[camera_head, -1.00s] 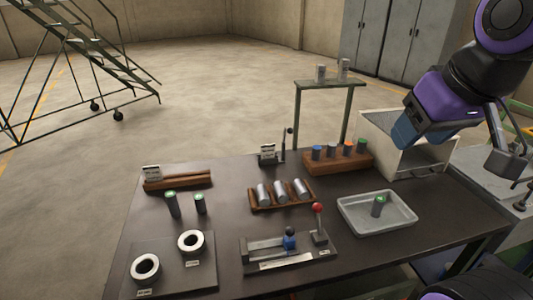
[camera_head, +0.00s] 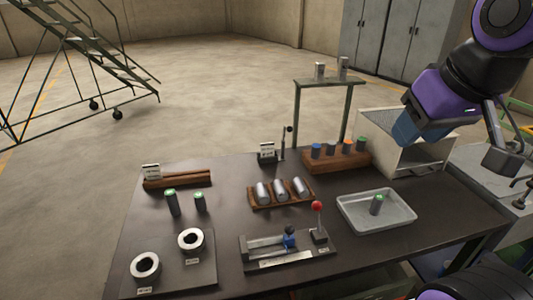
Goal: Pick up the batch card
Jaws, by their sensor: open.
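Two small white cards with print too small to read stand on the dark table. One card (camera_head: 151,171) stands at the wooden rack at the back left. I cannot tell from the print which is the batch card. My gripper (camera_head: 419,128) is at the upper right, above the pale open box and well to the right of both cards. It is open, and nothing shows held in it. Its fingertips are hard to make out.
Behind the right-hand card, a green stand (camera_head: 324,82) carries two metal cylinders. A wooden block (camera_head: 337,162) with coloured-top cylinders lies between that card and the pale box (camera_head: 405,160). A lever fixture (camera_head: 289,252), grey tray (camera_head: 346,212) and ringed plate (camera_head: 172,265) occupy the front.

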